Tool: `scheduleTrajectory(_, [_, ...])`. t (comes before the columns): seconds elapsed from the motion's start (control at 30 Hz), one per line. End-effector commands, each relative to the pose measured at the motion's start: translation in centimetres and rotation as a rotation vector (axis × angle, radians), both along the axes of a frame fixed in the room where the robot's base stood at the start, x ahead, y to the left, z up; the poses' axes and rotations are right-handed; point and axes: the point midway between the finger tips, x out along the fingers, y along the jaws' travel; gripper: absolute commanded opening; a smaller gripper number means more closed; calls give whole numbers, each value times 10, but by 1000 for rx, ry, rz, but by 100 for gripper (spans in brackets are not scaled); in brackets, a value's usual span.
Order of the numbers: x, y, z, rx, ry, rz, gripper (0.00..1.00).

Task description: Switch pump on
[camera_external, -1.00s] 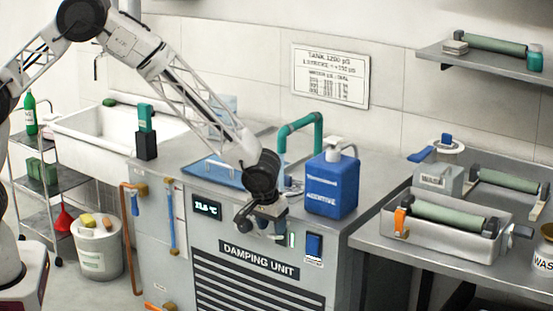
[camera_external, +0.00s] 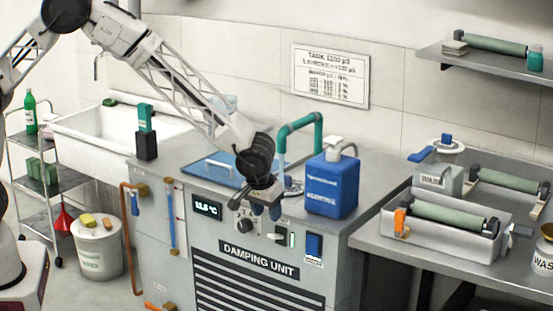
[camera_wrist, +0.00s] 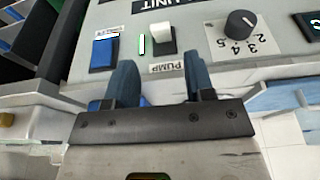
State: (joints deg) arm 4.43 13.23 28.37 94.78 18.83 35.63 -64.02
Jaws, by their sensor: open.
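The pump switch (camera_wrist: 162,37) is a white rocker or toggle in the wrist view, beside a PUMP label (camera_wrist: 174,67). A narrow green bar (camera_wrist: 142,44) sits next to it, and it also shows on the damping unit's front in the external view (camera_external: 291,239). My gripper (camera_wrist: 160,78) is open and empty, its two blue-grey fingers spread with the switch beyond the gap between them. In the external view my gripper (camera_external: 265,211) hangs at the unit's upper front edge, above the switch panel. I see no contact with the switch.
A blue switch (camera_external: 314,246) sits right of the green bar, and a dial (camera_external: 243,225) sits left of the pump switch. The blue additive canister (camera_external: 332,187) and green pipe (camera_external: 300,128) stand close behind my gripper. A blue lid (camera_external: 215,168) lies to the left.

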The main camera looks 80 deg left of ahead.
Motion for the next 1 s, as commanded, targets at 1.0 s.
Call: scheduleTrajectory(1.0, [-15, -1, 30, 0, 1, -20, 49])
